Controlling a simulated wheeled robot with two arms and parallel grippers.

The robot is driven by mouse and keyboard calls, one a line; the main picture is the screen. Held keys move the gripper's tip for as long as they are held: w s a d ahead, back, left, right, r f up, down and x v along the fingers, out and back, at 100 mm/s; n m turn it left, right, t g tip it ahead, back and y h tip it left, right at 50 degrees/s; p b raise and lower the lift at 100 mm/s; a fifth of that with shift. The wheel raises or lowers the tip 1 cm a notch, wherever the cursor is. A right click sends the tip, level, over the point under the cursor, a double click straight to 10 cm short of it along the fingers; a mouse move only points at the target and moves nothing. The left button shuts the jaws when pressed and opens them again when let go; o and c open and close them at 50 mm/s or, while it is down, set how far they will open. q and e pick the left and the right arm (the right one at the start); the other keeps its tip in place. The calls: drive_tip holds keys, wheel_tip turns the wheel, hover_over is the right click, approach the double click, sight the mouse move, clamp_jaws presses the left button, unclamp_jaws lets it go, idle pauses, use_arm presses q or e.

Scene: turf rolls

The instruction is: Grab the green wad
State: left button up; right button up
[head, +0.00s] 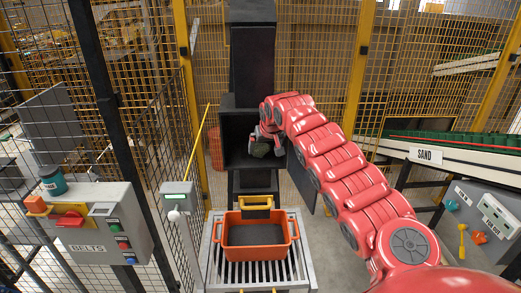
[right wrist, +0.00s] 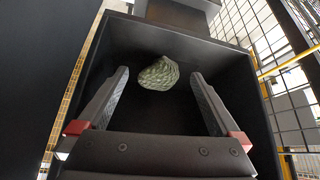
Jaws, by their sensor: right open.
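The green wad (right wrist: 158,73) is a small crumpled, textured lump in the right wrist view. It lies inside a dark open box (right wrist: 245,110), ahead of my right gripper (right wrist: 162,80). The two fingers are apart, one on each side of the wad's line, and nothing is between them that I can see held. My left gripper is not in view.
An orange tub (head: 289,232) stands on a slatted roller stand (head: 217,270) below the box. Yellow-framed mesh fencing (head: 320,50) surrounds the area.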

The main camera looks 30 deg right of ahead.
sight(261, 146)
drive_tip(key=shift+w+r+p, duration=0.3)
drive_tip(key=shift+w, duration=0.15)
drive_tip(key=shift+w+d+f+p, duration=0.15)
drive_tip(key=shift+w+f+p, duration=0.05)
drive_tip(key=shift+w+p, duration=0.3)
drive_tip(key=shift+w+d+f+p, duration=0.1)
drive_tip(key=shift+w+f+p, duration=0.1)
drive_tip(key=shift+w+p, duration=0.2)
drive_tip(key=shift+w+d+f, duration=0.1)
drive_tip(key=shift+w+f, duration=0.15)
drive_tip(key=shift+f, duration=0.05)
drive_tip(key=shift+w+d+f+p, duration=0.15)
drive_tip(key=shift+f+p, duration=0.1)
drive_tip(key=shift+f, duration=0.25)
drive_tip(key=shift+w+d+f+p, duration=0.15)
drive_tip(key=shift+f+p, duration=0.1)
drive_tip(key=shift+f, duration=0.2)
drive_tip(key=shift+s, duration=0.1)
drive_tip(key=c, duration=1.4)
drive_tip(key=shift+a+r+b, duration=0.1)
drive_tip(key=shift+b, duration=0.3)
